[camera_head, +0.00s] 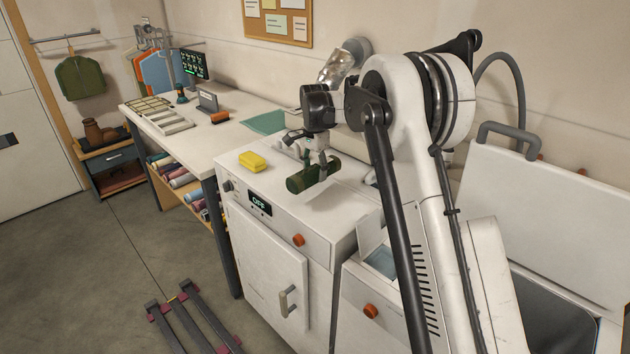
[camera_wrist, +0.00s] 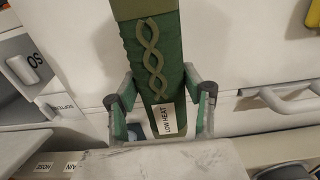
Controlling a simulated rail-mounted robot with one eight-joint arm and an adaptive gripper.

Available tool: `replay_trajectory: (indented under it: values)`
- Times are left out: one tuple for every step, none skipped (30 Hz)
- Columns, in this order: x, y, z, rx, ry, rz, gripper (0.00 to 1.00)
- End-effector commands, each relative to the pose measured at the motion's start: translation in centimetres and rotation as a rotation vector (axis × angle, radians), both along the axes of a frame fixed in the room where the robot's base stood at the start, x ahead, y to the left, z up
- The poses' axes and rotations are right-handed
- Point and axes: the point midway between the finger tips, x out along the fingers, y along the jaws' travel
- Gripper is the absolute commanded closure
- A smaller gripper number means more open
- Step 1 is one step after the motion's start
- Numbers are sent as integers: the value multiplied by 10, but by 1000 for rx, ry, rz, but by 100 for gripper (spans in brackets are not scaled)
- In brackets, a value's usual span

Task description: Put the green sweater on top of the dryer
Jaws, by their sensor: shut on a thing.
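A rolled dark green sweater (camera_head: 312,175) is held by my gripper (camera_head: 324,163) over the top of the white front-door machine that looks like the dryer (camera_head: 262,178). I cannot tell whether the roll touches the top or hangs just above it. In the wrist view the green sweater (camera_wrist: 155,65) has a cable pattern and a "LOW HEAT" tag, and my gripper's fingers (camera_wrist: 158,100) close on both its sides. The dryer's display reads OFF, and its front door is shut.
A yellow block (camera_head: 252,161) lies on the dryer top, left of the sweater. A machine with a raised lid (camera_head: 545,200) stands at right. A long table (camera_head: 190,140) adjoins at left. A green garment (camera_head: 80,77) hangs on the wall rail. A low rack (camera_head: 190,315) lies on the floor.

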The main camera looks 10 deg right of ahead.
Motion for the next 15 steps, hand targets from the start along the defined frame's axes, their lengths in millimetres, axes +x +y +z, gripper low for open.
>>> replay_trajectory:
  values:
    - [1,-2,-1,0,0,0,90]
    - [2,-2,-2,0,0,0,90]
    - [2,-2,-4,0,0,0,90]
    - [2,-2,-5,0,0,0,90]
    - [2,-2,-8,0,0,1,90]
    - [2,-2,-12,0,0,1,90]
    - [2,-2,-16,0,0,1,90]
    - [2,-2,-20,0,0,1,90]
    - [2,-2,-26,0,0,1,90]
    - [2,-2,-30,0,0,1,90]
    - [2,-2,-34,0,0,1,90]
    - [2,-2,-38,0,0,1,90]
    - [2,-2,-40,0,0,1,90]
    - [2,-2,-41,0,0,1,90]
    - [2,-2,-42,0,0,1,90]
